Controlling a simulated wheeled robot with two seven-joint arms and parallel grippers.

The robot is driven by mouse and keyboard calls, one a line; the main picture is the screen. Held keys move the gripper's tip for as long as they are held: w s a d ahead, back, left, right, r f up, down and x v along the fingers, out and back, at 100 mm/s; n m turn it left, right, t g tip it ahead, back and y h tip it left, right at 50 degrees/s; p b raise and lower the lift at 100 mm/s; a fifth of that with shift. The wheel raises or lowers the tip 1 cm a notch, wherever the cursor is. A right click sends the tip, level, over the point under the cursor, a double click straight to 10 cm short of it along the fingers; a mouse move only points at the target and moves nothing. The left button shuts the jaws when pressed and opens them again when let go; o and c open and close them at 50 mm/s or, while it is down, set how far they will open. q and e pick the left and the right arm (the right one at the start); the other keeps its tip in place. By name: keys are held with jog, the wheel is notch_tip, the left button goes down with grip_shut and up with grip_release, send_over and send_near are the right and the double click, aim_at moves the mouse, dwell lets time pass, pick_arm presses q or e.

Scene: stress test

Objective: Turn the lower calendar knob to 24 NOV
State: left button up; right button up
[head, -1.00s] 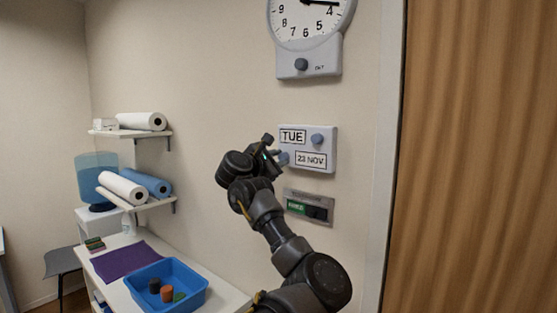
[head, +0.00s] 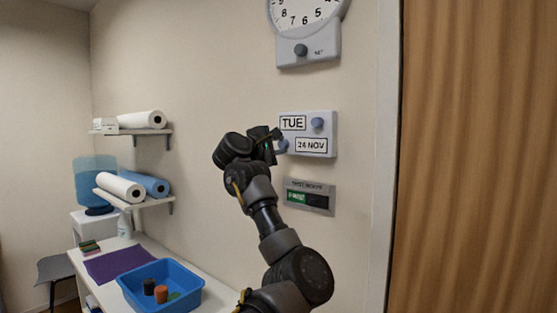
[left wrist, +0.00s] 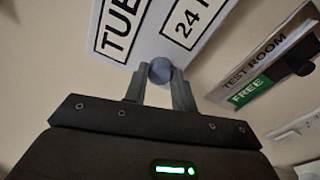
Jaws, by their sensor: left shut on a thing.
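The wall calendar (head: 326,128) is a pale grey panel with a TUE window (head: 292,122) at upper left and a date window (head: 312,145) at lower right reading 24 NOV. One blue-grey knob (head: 317,123) sits at the upper right. The lower knob (head: 283,146) is at the lower left, beside the date window. My left gripper (head: 273,146) is at this lower knob. In the left wrist view, the fingers of my left gripper (left wrist: 160,88) are closed on the round lower knob (left wrist: 160,70). My right gripper is not in view.
A clock (head: 308,45) with its own knob hangs above the calendar. A TEST ROOM sign (head: 309,196) reading FREE is below it. A wooden door (head: 478,150) is at right. Shelves with paper rolls (head: 120,186) and a table with a blue tray (head: 190,296) are at left.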

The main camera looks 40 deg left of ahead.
pick_arm(q)
jog(key=shift+f+m+b, duration=0.15)
jog(key=shift+m+b, duration=1.05)
jog(key=o, duration=1)
jog(key=s+b, duration=0.4)
jog(key=s, duration=0.6)
jog(key=shift+s+d+f, duration=0.15)
jog(key=shift+s+d, duration=0.25)
jog(key=shift+d, duration=0.05)
